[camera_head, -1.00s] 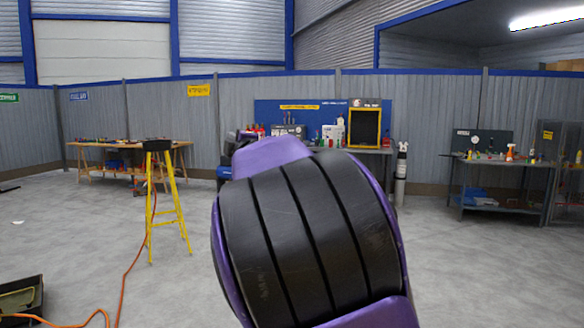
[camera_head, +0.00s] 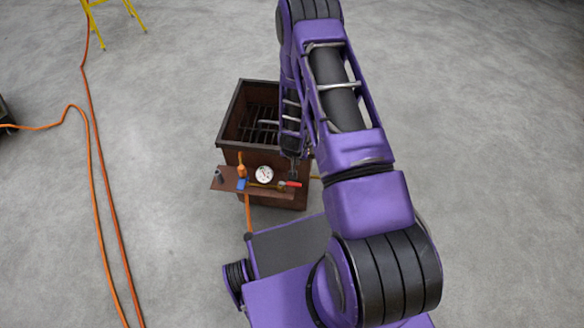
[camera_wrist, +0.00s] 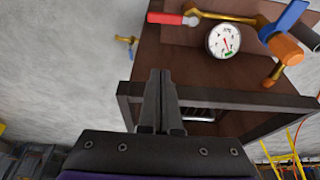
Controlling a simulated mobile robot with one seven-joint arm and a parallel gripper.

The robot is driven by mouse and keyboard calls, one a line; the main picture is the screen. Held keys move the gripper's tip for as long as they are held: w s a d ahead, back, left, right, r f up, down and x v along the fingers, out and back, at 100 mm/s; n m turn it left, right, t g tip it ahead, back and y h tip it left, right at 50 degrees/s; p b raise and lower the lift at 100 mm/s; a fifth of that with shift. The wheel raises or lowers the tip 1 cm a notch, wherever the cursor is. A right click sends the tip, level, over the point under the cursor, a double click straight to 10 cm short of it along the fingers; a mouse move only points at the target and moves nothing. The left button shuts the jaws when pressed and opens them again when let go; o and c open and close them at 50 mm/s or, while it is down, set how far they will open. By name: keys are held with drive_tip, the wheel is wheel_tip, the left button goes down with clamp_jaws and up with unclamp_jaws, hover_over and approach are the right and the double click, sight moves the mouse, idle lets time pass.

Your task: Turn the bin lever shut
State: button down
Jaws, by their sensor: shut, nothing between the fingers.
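The brown metal bin (camera_head: 228,132) stands on the floor with an open top and bars inside. A shelf on its front carries a brass pipe with a red-handled lever (camera_head: 292,184), also seen in the wrist view (camera_wrist: 166,18). A blue handle (camera_head: 241,185) sits at the pipe's other end, beside an orange-topped fitting (camera_head: 240,170); the blue handle also shows in the wrist view (camera_wrist: 290,17). My gripper (camera_head: 293,170) is shut and empty, near the bin's front rim, apart from the red lever. In the wrist view its fingertips (camera_wrist: 160,74) are close together.
A round gauge (camera_head: 264,174) stands between the handles. A small brass fitting (camera_wrist: 126,40) juts out beside the bin. Orange hoses (camera_head: 97,200) run along the floor at left. A yellow stool (camera_head: 112,12) stands behind. The floor at right is clear.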

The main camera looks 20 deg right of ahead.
sight(294, 185)
wheel_tip(294, 185, down, 9)
drive_tip(key=b, duration=0.1)
drive_tip(key=shift+s+f, duration=0.15)
drive_tip(key=shift+s, duration=0.2)
idle(0.3)
drive_tip(key=shift+s+a+b, duration=0.15)
drive_tip(key=shift+b, duration=0.15)
